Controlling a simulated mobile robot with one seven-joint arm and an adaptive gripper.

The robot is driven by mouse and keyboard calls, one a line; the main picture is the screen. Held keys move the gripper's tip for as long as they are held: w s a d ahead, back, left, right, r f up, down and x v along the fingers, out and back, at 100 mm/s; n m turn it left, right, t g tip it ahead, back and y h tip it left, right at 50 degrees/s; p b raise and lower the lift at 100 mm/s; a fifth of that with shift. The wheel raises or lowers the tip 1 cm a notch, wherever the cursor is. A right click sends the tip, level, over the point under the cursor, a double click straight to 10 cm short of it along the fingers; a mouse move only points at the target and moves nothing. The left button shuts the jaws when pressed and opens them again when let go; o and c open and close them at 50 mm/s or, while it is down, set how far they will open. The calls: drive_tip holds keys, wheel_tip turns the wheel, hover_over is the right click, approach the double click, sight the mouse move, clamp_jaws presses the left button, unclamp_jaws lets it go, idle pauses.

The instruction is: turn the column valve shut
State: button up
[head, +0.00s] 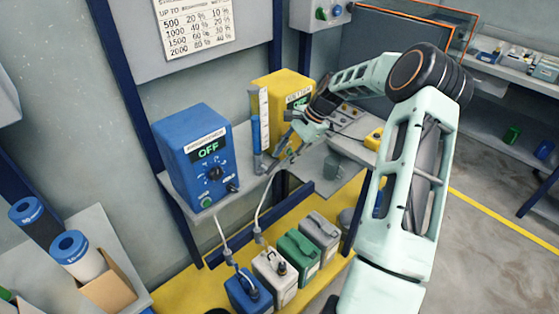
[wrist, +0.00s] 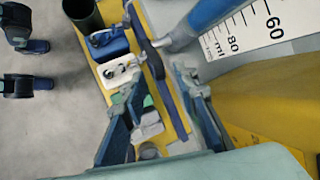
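The measuring column (head: 259,125) stands upright on the grey shelf, with a white scale and a blue lower part. In the wrist view its scale (wrist: 250,28) and blue tube (wrist: 210,18) lie at the upper right, the tube narrowing to a grey end. My gripper (head: 284,156) is just right of the column's lower end. In the wrist view my gripper (wrist: 158,88) has its fingers apart, with nothing visibly held between them. Contact with the column cannot be told.
A blue power unit (head: 195,155) reading OFF stands left of the column. A yellow unit (head: 283,88) stands behind my gripper. Several canisters, including a green one (head: 298,255), stand on the yellow lower shelf, with hoses rising from it.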

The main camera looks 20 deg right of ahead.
drive_tip(key=shift+x, duration=1.25)
clamp_jaws()
drive_tip(key=shift+r, duration=0.1)
